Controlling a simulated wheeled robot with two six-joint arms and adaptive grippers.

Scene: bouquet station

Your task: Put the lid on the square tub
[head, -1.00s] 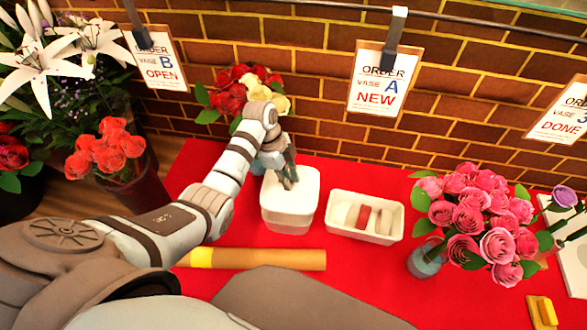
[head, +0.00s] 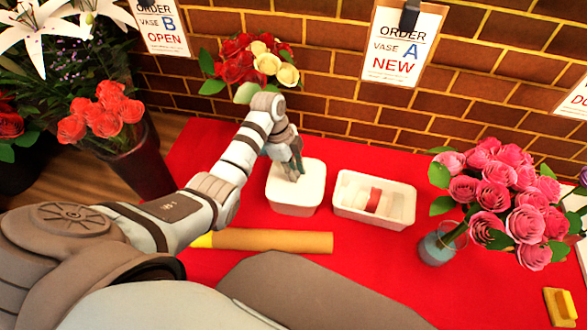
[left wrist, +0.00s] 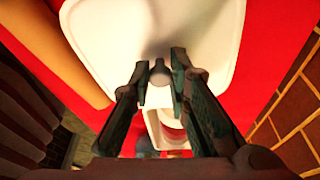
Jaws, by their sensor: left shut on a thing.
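My left gripper (head: 294,172) comes down on the lid from above. In the left wrist view, the fingers of my left gripper (left wrist: 160,82) are on either side of the lid's small round knob (left wrist: 160,72), shut on it. The lid (left wrist: 105,40) fills the top of that view. My right gripper is not in view.
A white rectangular tray (head: 345,207) with red and white pieces stands right of the tub. A yellow-brown roll (head: 275,241) lies in front. Red and yellow roses (head: 240,60) are behind, and a glass vase of pink roses (head: 437,246) is at right.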

